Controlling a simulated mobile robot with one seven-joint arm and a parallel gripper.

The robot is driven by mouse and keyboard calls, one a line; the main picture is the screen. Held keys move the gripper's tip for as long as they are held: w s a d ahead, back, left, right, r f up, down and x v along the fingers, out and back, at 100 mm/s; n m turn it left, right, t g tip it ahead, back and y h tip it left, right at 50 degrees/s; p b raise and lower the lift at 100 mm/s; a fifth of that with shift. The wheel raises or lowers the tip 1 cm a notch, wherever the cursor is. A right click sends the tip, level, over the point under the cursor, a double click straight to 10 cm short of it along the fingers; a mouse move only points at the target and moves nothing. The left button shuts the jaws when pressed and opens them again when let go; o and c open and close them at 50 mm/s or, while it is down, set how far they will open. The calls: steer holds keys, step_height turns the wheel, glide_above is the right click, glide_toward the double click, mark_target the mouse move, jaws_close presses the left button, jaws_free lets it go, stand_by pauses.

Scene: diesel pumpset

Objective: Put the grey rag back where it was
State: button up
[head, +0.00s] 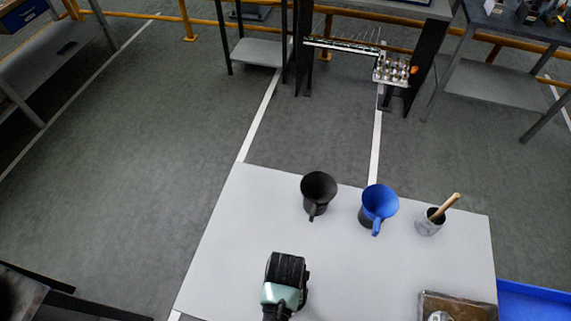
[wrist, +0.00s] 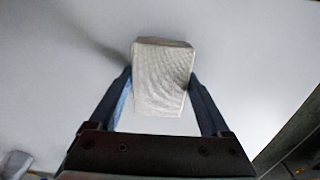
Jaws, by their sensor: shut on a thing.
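The rag (wrist: 163,85) shows in the wrist view as a pale grey, folded, block-like piece with a fine weave. My gripper (wrist: 160,78) is shut on it, with one finger against each side. A light grey tabletop (head: 235,215) lies behind it, with a soft shadow on the left; I cannot tell whether the rag touches the surface. In the head view my gripper (head: 287,270) is over the front left part of the tabletop, and the rag is hidden there.
A black funnel (head: 318,190), a blue funnel (head: 378,205) and a cup with a wooden-handled brush (head: 431,221) stand along the far edge. A brown tray (head: 455,305) is at the front right, beside a blue container (head: 535,300). The middle of the tabletop is clear.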

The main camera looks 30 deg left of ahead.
steer(key=o, duration=1)
steer(key=shift+f, duration=0.1)
step_height(320, 180, up, 12)
steer(key=shift+r, duration=0.2)
steer(key=shift+w, duration=0.1)
